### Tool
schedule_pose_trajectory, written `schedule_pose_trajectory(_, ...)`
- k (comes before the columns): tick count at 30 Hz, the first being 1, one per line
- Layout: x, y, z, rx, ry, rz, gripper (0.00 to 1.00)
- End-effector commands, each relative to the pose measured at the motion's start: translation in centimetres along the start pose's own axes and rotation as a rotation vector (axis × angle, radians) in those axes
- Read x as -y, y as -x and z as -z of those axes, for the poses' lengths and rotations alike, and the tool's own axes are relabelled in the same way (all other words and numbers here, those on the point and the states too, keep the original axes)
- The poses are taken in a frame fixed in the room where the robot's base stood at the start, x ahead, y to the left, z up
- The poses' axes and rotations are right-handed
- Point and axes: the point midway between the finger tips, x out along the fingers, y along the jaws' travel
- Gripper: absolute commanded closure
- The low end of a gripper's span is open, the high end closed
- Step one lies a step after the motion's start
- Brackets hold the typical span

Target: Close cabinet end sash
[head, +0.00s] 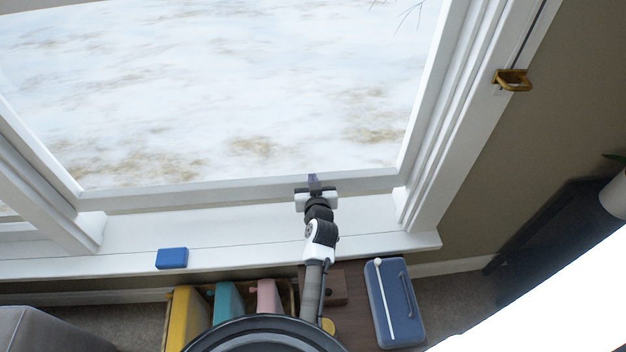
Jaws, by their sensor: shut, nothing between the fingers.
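The window sash (245,190) is a white-framed pane whose bottom rail runs just above the white sill (215,225). My gripper (314,180) is shut with nothing held. It is at the bottom rail, right of its middle, with fingertips overlapping the rail in the picture. I cannot tell whether they touch it.
A blue block (172,258) lies on the sill at left. Below the sill are yellow, teal and pink items (229,300) in a holder, and a blue case (395,302). A brass bracket (512,80) is on the right frame. A dark piece of furniture (545,245) stands at right.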

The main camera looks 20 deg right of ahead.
Motion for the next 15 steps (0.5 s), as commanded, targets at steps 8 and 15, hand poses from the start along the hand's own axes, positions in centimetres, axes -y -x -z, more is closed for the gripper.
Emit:
schedule_pose_trajectory(8,0.0,-0.03,-0.19,-0.001,0.001,0.0,1.0)
schedule_pose_trajectory(15,0.01,-0.19,-0.87,-0.001,0.0,0.0,1.0)
